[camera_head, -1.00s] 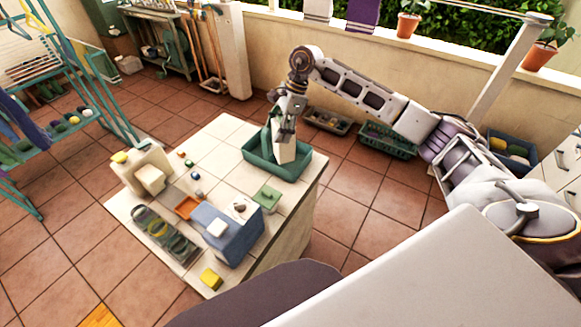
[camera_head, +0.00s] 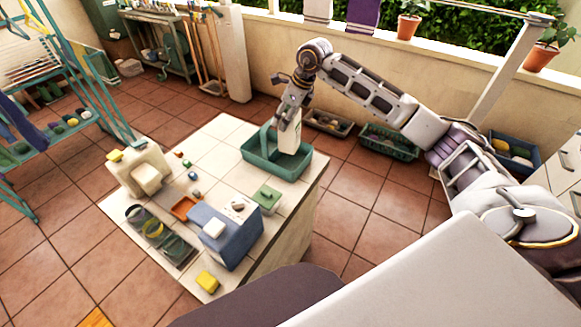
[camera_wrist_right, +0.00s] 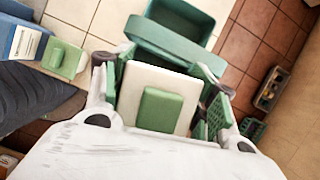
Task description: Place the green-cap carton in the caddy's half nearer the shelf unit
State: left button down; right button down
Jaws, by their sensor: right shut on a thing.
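The green-cap carton (camera_head: 290,138) is white and boxy. In the right wrist view its pale top and green cap (camera_wrist_right: 160,110) face the camera. My right gripper (camera_head: 289,112) is shut on it; both fingers show beside the carton in the wrist view (camera_wrist_right: 158,92). The teal caddy (camera_head: 270,172) stands on the tiled counter. The carton's lower end is over or inside the caddy's right half, beside the raised middle part. I cannot tell whether it touches the caddy floor. The caddy (camera_wrist_right: 180,45) also shows beyond the carton in the wrist view. My left gripper is out of view.
A green-topped block (camera_head: 267,197) and a blue box (camera_head: 228,235) stand on the counter in front of the caddy. A shelf unit (camera_head: 170,40) is at the back left. Crates (camera_head: 390,142) lie on the floor behind the counter.

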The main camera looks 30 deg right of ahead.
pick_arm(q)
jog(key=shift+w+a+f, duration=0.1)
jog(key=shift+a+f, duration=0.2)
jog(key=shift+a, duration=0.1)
pick_arm(e)
jog(key=shift+w+d+r+m+t, duration=0.25)
jog(key=shift+w+d+m, duration=0.2)
jog(key=shift+m, duration=0.45)
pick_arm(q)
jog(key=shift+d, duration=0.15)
pick_arm(e)
notch_tip(320, 180, down, 5)
jog(key=shift+s+f, duration=0.1)
jog(key=shift+f, duration=0.5)
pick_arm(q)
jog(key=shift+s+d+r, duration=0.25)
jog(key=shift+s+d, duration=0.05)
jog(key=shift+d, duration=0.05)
pick_arm(e)
jog(key=shift+f, duration=0.1)
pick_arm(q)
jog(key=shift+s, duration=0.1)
pick_arm(e)
jog(key=shift+f, duration=0.1)
